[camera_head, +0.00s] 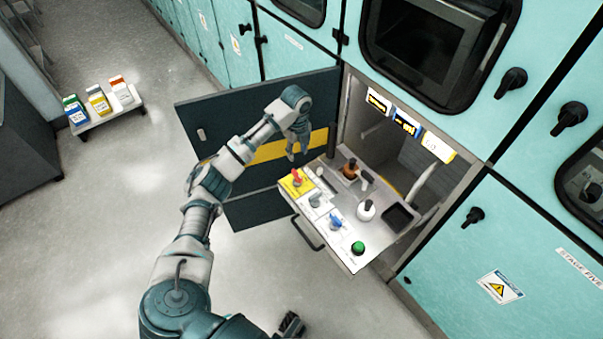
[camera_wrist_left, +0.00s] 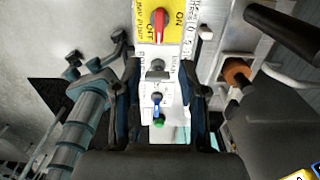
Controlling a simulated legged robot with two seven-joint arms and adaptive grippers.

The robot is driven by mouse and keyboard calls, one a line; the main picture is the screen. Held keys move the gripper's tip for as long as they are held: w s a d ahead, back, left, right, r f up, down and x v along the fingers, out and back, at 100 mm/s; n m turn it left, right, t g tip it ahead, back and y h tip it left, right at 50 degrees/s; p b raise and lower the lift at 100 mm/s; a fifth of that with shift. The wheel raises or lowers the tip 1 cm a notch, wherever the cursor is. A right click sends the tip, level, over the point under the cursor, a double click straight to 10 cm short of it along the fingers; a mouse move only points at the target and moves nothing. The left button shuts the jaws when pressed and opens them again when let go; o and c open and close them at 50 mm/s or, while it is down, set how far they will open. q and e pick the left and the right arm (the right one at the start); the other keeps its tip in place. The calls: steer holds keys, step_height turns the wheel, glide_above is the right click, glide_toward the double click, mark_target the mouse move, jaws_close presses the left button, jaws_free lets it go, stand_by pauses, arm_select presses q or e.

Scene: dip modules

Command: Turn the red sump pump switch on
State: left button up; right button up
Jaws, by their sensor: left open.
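The red sump pump switch (camera_head: 297,178) sits on a yellow plate at the far left corner of the pulled-out panel. In the left wrist view the red switch (camera_wrist_left: 159,22) stands upright in the picture, between the OFF lettering on the left and the ON lettering on the right. My left gripper (camera_head: 291,155) is just above and behind the switch, apart from it in the head view. In the left wrist view its two fingers (camera_wrist_left: 162,100) are spread and empty, with the panel strip showing between them.
The panel also bears a grey switch (camera_head: 314,200), a blue switch (camera_head: 336,223) and a green button (camera_head: 358,247). An open dark door (camera_head: 250,115) is behind my left arm.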

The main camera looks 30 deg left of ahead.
arm_select(q)
steer(key=b, duration=0.1)
glide_above(298, 174)
steer(key=a, duration=0.2)
step_height(298, 174, down, 8)
steer(key=d+f, duration=0.2)
steer(key=f, duration=0.1)
steer(key=f+b, duration=0.1)
steer(key=shift+d+f, duration=0.25)
steer(key=shift+d, duration=0.15)
steer(key=shift+f, duration=0.1)
steer(key=shift+a+f, duration=0.2)
steer(key=shift+a, duration=0.5)
steer(key=shift+a+f, duration=0.1)
steer(key=shift+a, duration=0.2)
steer(key=shift+c, duration=0.7)
steer(key=shift+a, duration=0.15)
steer(key=c, duration=0.4)
steer(key=shift+f, duration=0.1)
jaws_close()
steer(key=shift+d, duration=0.55)
steer(key=shift+d+r, duration=0.25)
arm_select(e)
step_height(298, 174, up, 7)
steer(key=shift+a, duration=0.15)
